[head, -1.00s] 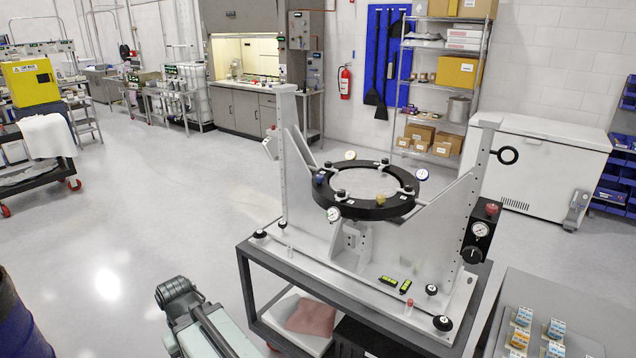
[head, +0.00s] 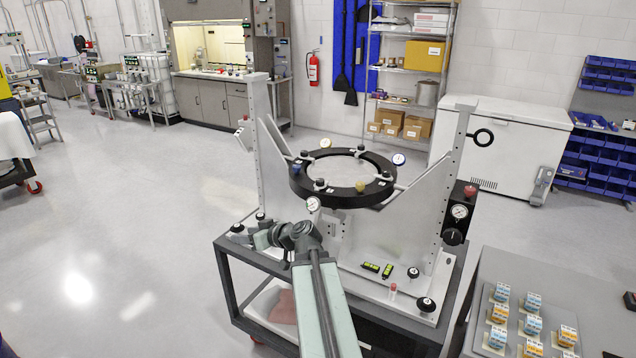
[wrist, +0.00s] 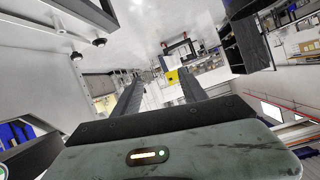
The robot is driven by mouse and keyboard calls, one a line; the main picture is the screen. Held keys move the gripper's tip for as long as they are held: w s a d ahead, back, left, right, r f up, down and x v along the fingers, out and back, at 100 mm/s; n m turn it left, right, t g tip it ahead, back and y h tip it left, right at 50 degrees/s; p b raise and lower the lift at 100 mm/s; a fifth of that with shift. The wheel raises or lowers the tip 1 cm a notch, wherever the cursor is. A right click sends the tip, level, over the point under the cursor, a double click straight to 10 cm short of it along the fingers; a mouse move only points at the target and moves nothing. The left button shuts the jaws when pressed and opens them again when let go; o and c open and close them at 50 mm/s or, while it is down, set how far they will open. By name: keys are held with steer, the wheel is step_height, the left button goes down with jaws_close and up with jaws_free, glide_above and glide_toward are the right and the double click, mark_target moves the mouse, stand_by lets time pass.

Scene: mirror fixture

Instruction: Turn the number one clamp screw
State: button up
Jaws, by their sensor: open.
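The mirror fixture stands on a cart, with a black ring (head: 335,199) held between two white uprights. I cannot read which one is number one. My gripper (head: 258,239) is at the fixture's front left, below the ring and apart from its knobs. In the wrist view, the two dark fingers of my gripper (wrist: 160,88) are spread with nothing between them.
The left white upright (head: 268,140) rises behind my gripper. Dial gauges, one a front gauge (head: 313,204), stick out from the ring. Black knobs, one a right-corner knob (head: 425,305), stand on the base plate. Floor at left is clear.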

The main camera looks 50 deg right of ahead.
steer(key=s+d+r+m+t+h, duration=0.25)
steer(key=d+r, duration=0.25)
steer(key=d, duration=0.6)
steer(key=m+h, duration=0.2)
steer(key=h, duration=0.5)
glide_toward(322, 182)
steer(key=w+d, duration=0.1)
steer(key=w+d+f+t, duration=0.1)
steer(key=shift+w, duration=0.4)
steer(key=shift+y, duration=0.25)
steer(key=x, duration=0.8)
steer(key=shift+a, duration=0.15)
steer(key=shift+c, duration=0.3)
